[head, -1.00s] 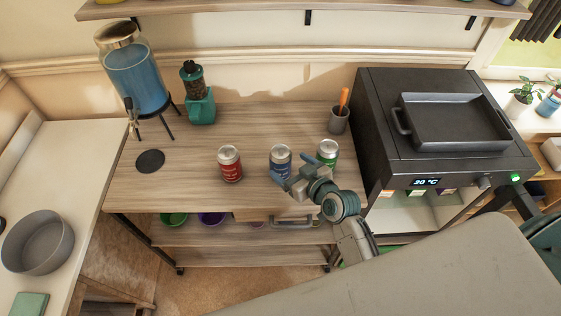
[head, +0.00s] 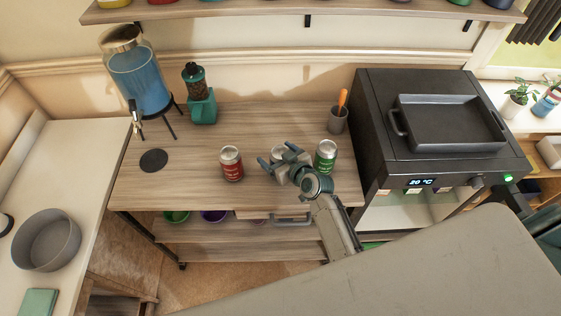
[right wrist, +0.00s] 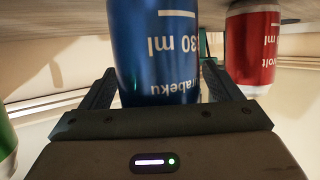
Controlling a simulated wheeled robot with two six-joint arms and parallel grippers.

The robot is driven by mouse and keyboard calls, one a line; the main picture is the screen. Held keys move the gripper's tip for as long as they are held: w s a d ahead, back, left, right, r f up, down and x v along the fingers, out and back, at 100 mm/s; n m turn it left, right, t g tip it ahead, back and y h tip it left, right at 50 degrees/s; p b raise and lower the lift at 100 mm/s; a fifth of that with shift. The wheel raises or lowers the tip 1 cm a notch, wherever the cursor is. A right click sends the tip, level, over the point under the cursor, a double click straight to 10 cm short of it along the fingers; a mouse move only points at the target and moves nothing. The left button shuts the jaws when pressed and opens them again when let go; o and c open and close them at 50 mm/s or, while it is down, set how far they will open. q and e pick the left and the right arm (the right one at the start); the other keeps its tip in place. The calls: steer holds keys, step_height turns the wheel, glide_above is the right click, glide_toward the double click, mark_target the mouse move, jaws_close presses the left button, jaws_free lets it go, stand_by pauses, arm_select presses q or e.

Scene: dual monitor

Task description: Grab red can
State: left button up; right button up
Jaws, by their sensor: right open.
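The red can (head: 231,164) stands upright on the wooden table, left of my right gripper (head: 279,156). In the right wrist view the red can (right wrist: 253,45) is outside the jaws, beyond the right-hand finger. My right gripper is open, with its fingers on either side of a blue can (right wrist: 155,50). In the head view the gripper hides most of the blue can. A green can (head: 325,156) stands just right of the gripper, and its edge shows at the left of the wrist view (right wrist: 6,140). My left gripper is out of view.
A black oven (head: 375,120) with a tray on top stands to the right. A cup (head: 338,121) with an orange-handled tool is at the table's back right. A blue drink dispenser (head: 140,80) and a teal grinder (head: 202,105) stand back left. The table left of the red can is mostly clear.

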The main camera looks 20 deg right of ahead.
steer(key=c, duration=1.3)
